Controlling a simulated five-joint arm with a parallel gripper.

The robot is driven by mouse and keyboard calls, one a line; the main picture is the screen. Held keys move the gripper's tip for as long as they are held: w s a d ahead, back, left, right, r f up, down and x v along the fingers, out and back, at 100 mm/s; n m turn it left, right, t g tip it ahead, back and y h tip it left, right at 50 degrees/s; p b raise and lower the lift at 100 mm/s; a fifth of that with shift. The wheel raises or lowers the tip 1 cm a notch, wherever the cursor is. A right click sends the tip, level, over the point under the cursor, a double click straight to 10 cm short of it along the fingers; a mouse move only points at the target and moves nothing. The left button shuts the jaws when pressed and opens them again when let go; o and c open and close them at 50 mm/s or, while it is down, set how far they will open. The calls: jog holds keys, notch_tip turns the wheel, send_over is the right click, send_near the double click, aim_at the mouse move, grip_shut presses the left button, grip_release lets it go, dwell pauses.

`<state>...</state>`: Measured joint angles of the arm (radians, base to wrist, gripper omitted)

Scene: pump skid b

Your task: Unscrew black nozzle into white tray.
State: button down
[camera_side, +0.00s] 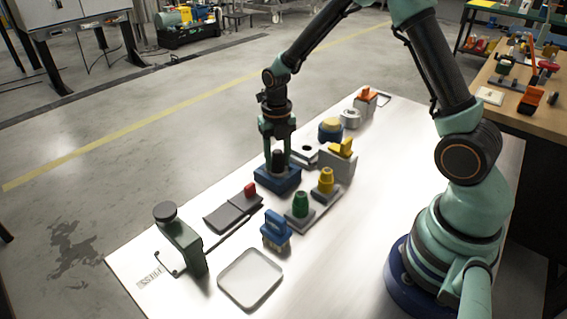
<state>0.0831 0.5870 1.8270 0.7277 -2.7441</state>
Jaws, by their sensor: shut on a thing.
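The black nozzle (278,158) stands upright on a blue square base (277,181) near the middle of the table. My gripper (277,160) points straight down over it, with a finger on each side, shut on the nozzle. The nozzle's lower end is at the base; I cannot tell whether it is still threaded in. The white tray (250,278) lies empty at the front of the table, below and left of the gripper.
A green nozzle (301,204) and a yellow nozzle (326,181) stand right of the blue base. A blue block (275,230) stands between base and tray. A dark green stand (181,240) is left of the tray. Grey plates with a red knob (250,189) lie close by.

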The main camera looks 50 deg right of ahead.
jog(key=shift+n, duration=1.2)
jog(key=shift+c, duration=1.6)
grip_release()
jog(key=shift+r, duration=0.1)
jog(key=shift+r, duration=4.45)
